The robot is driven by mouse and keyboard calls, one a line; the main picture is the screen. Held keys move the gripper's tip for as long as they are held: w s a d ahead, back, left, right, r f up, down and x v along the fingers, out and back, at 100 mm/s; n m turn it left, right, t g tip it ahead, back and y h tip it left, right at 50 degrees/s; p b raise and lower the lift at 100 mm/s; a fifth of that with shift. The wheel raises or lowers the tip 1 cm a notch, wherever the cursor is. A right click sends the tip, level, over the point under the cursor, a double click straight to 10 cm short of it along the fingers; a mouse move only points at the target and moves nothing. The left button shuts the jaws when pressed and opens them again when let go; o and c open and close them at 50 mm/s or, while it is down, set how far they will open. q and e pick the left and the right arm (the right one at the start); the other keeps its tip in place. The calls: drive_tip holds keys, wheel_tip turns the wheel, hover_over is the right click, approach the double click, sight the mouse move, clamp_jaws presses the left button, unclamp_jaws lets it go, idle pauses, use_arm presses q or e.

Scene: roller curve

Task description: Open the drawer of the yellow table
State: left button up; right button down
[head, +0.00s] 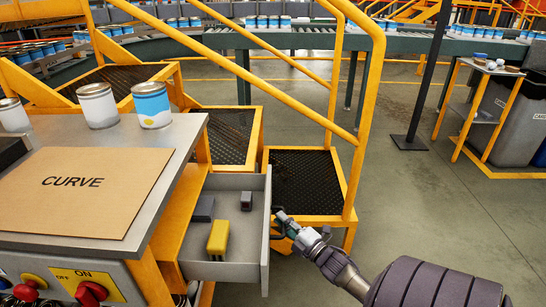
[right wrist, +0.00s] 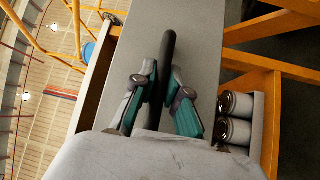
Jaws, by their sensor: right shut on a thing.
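The drawer (head: 265,243) of the yellow table (head: 172,232) is pulled out to the right in the head view, and its inside shows. My right gripper (head: 281,222) is at the outer face of the drawer front. In the right wrist view the fingers of my right gripper (right wrist: 165,98) are on either side of the black handle (right wrist: 167,52) and shut on it. The handle stands out from the grey drawer front (right wrist: 204,45). My left gripper is in neither view.
The drawer holds a yellow block (head: 218,237) and dark grey pieces (head: 203,209). On the tabletop are a cardboard sheet (head: 85,190) marked CURVE and cans (head: 151,104). Yellow-railed steps (head: 302,180) stand close behind the drawer.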

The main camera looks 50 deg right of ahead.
drive_tip(key=shift+s+d+f, duration=0.1)
drive_tip(key=shift+s, duration=0.05)
drive_tip(key=c, duration=1.2)
unclamp_jaws()
drive_tip(key=s, duration=0.4)
drive_tip(key=s+f, duration=0.1)
drive_tip(key=s, duration=0.3)
drive_tip(key=s+a, duration=0.1)
drive_tip(key=s, duration=0.3)
drive_tip(key=shift+f, duration=0.2)
drive_tip(key=shift+w, duration=0.1)
